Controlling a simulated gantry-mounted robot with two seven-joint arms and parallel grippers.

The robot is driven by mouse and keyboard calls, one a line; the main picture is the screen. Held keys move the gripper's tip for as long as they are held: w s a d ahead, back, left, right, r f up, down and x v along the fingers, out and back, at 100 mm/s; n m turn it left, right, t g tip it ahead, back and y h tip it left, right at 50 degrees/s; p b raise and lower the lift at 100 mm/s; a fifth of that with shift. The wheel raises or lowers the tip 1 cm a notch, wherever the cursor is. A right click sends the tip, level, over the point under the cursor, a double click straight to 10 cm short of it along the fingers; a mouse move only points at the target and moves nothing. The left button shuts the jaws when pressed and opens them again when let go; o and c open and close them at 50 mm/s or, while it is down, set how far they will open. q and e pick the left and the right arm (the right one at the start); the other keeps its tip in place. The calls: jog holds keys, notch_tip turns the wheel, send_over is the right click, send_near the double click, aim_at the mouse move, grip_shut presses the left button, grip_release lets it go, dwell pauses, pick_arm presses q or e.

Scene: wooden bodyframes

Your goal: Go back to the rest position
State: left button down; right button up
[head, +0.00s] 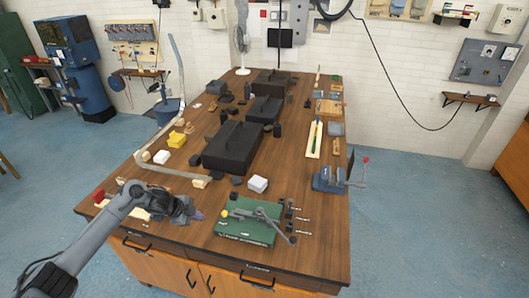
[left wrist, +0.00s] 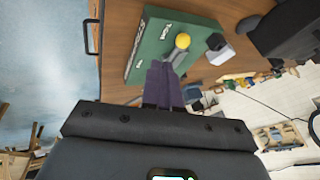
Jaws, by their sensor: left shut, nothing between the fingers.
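My left gripper (head: 197,214) is over the front left part of the wooden workbench (head: 310,240), left of the green board. In the left wrist view its dark fingers (left wrist: 163,85) are together with nothing between them. The green board (head: 230,232) carries a grey lever arm and a yellow ball (head: 224,213). The board also shows in the left wrist view (left wrist: 152,52), beyond the fingertips and apart from them as far as I can tell. My right gripper is in neither view.
Black boxes (head: 232,147) stand along the middle of the bench. A blue vise (head: 328,179) is at the right edge. Blue floor (head: 400,220) at the right is clear.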

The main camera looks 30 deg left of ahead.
pick_arm(q)
jog(key=s+d+f+g+h+p, duration=0.2)
jog(key=s+d+f+p, duration=0.2)
jog(key=s+d+f, duration=0.65)
jog(key=s+d+h+p, duration=0.1)
jog(key=s+d+p, duration=0.15)
jog(key=d, duration=0.65)
jog(key=s+d+p, duration=0.2)
jog(key=s+d, duration=0.2)
jog(key=d, duration=0.5)
jog(key=s+d+r+n+t+y+p, duration=0.1)
jog(key=s+d+r+n+y+p, duration=0.25)
jog(key=d+r, duration=0.75)
jog(key=s+a+r+n+g, duration=0.1)
jog(key=s+a+r+n, duration=0.1)
jog(key=r, duration=0.3)
jog(key=s+a+r+n+g+y, duration=0.1)
jog(key=s+a+r+n, duration=0.2)
jog(key=a+r+n, duration=0.1)
jog(key=shift+a+r+n, duration=0.4)
jog(key=shift+r+n, duration=0.15)
jog(key=shift+r, duration=0.55)
